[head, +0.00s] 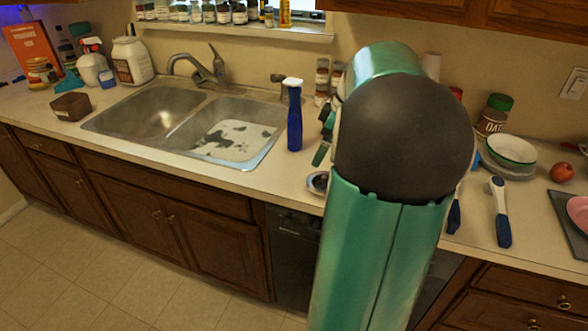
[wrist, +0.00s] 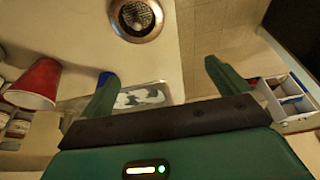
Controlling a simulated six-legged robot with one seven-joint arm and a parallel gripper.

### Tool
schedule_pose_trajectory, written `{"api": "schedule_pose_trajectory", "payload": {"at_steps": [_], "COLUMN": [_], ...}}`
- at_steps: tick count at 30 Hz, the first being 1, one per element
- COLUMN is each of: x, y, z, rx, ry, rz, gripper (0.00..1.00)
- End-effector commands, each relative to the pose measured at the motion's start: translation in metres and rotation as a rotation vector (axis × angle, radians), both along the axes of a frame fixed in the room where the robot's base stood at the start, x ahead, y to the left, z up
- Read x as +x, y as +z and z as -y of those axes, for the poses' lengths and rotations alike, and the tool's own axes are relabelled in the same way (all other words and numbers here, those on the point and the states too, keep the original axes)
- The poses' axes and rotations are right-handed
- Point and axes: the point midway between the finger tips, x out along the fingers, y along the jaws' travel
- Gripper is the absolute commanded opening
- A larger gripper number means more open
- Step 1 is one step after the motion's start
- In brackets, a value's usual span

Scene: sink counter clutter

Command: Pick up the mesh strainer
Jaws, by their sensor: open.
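The mesh strainer (wrist: 137,16) is a round metal rim with a dark mesh middle, lying on the pale counter at the top of the wrist view, partly cut off by the frame edge. In the head view a small part of it (head: 317,182) shows at the counter beside my arm, which hides the rest. My gripper (wrist: 160,70) is open and empty, its two green fingers spread wide. The strainer is beyond the fingertips and apart from them. In the head view my arm hides most of the gripper.
A blue spray bottle (head: 294,120) stands between the sink (head: 140,109) and my arm. A red cup (wrist: 38,82) shows at the wrist view's left. Right of my arm are blue-handled utensils (head: 502,230), a bowl (head: 512,146) and an oat canister (head: 492,117).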

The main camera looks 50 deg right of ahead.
Motion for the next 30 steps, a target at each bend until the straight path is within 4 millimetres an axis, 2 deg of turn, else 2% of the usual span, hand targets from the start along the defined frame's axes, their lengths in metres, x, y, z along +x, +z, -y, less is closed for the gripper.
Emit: {"api": "schedule_pose_trajectory", "payload": {"at_steps": [1,3,7,11,18,26,30], "x": [-0.010,-0.020,-0.028,-0.023,-0.006,0.003,0.007], "y": [-0.005,-0.009,-0.015,-0.031,-0.074,-0.096,-0.114], "z": [0.020,0.038,0.053,0.050,0.041,0.036,0.032], "rx": [0.011,0.015,0.017,0.020,0.020,0.018,0.020], "ry": [0.003,0.020,0.038,0.042,0.044,0.046,0.044], "rz": [0.016,0.036,0.055,0.056,0.055,0.055,0.055], "gripper": [1.00,1.00,1.00,1.00,1.00,1.00,1.00]}}
